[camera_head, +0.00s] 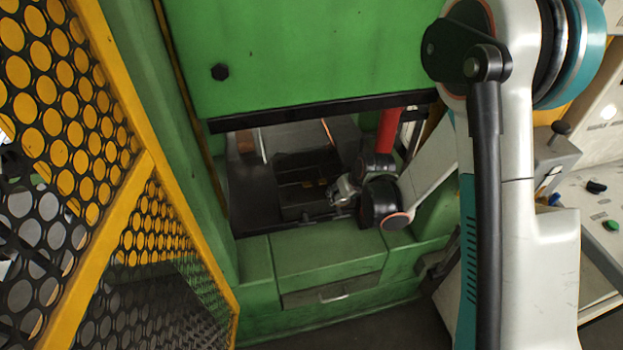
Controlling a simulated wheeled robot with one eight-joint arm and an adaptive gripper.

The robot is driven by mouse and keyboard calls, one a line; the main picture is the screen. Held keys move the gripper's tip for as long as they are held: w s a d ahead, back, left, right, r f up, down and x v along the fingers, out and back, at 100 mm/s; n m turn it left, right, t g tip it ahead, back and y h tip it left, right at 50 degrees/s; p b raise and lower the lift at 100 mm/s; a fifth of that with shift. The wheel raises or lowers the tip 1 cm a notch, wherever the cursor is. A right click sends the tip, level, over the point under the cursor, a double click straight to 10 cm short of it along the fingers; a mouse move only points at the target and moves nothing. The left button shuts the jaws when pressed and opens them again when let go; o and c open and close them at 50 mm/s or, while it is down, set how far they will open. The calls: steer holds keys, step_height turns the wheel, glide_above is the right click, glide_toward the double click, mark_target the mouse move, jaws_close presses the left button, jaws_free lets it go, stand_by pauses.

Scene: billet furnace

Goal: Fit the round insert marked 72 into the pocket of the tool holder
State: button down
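My gripper (342,192) is inside the opening of the green machine, at the right side of a dark block. This dark block (295,206) sits on the black machine bed and looks like the tool holder. Small brownish marks show on its top, but I cannot make out the pocket. The gripper's fingers are small and dark here, and I cannot tell whether they are open or shut. I cannot make out the round insert marked 72 or any number.
The green machine (300,60) frames the opening, with a black lower edge above it. A yellow mesh guard (150,190) stands at left. A control console (590,200) is at right.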

steer(key=shift+w+a+f, duration=0.2)
steer(key=shift+a+f, duration=0.5)
steer(key=shift+f, duration=0.3)
steer(key=w+a+b, duration=0.1)
steer(key=w+a, duration=0.1)
steer(key=w, duration=0.3)
steer(key=w+a+b, duration=0.2)
steer(key=w+a, duration=0.1)
steer(key=w, duration=0.2)
steer(key=w+a+b, duration=0.1)
steer(key=w+a, duration=0.2)
steer(key=w, duration=0.3)
steer(key=shift+a, duration=0.2)
steer(key=shift+s+d+f+b, duration=0.1)
steer(key=shift+f+b, duration=1.05)
steer(key=shift+f, duration=0.65)
steer(key=shift+f, duration=0.15)
steer(key=c, duration=0.7)
jaws_free()
steer(key=shift+f, duration=0.1)
